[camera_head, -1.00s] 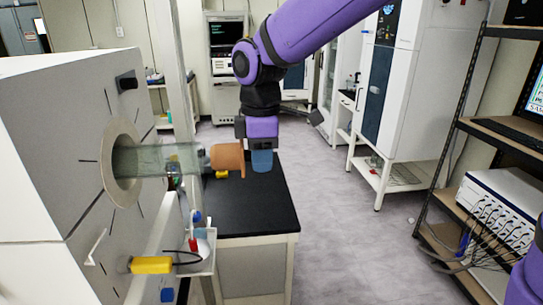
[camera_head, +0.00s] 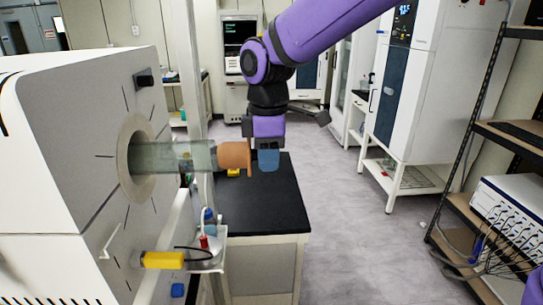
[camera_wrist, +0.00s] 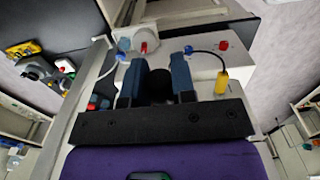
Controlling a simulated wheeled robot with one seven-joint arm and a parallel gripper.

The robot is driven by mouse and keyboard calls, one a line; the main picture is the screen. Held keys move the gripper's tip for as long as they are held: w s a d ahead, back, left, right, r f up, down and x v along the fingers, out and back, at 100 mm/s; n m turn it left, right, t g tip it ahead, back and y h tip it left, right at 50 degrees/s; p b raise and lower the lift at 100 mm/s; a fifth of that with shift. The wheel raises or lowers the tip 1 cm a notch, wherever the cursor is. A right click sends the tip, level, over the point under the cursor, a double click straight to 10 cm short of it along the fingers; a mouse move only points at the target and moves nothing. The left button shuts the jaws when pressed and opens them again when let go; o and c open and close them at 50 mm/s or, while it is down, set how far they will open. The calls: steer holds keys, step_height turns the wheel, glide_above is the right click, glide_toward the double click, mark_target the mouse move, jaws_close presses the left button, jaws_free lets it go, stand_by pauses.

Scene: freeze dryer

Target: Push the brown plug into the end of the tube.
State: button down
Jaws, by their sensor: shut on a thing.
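The tube (camera_head: 178,156) is greenish, see-through and lies level, sticking out to the right from a round port (camera_head: 131,160) in the machine's side panel. The brown plug (camera_head: 233,155) is at the tube's right end, in line with it, with most of its body and its wider flange outside. I cannot tell whether any of it is inside the tube. My gripper (camera_head: 268,160) points down just right of the flange, with its blue fingers shut on the plug's outer end, which they hide. In the wrist view my gripper (camera_wrist: 158,80) has a dark round shape between its fingers.
The machine's panel (camera_head: 110,110) fills the left. A black-topped bench (camera_head: 270,205) stands under my gripper. The floor to the right is clear up to a shelf rack.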

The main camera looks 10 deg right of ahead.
mark_target(235, 157)
steer(key=shift+a, duration=1.1)
steer(key=shift+a, duration=0.25)
stand_by(0.5)
steer(key=shift+a, duration=1.85)
steer(key=c, duration=0.9)
jaws_free()
steer(key=shift+o, duration=0.2)
steer(key=shift+w, duration=0.1)
steer(key=shift+r, duration=3.5)
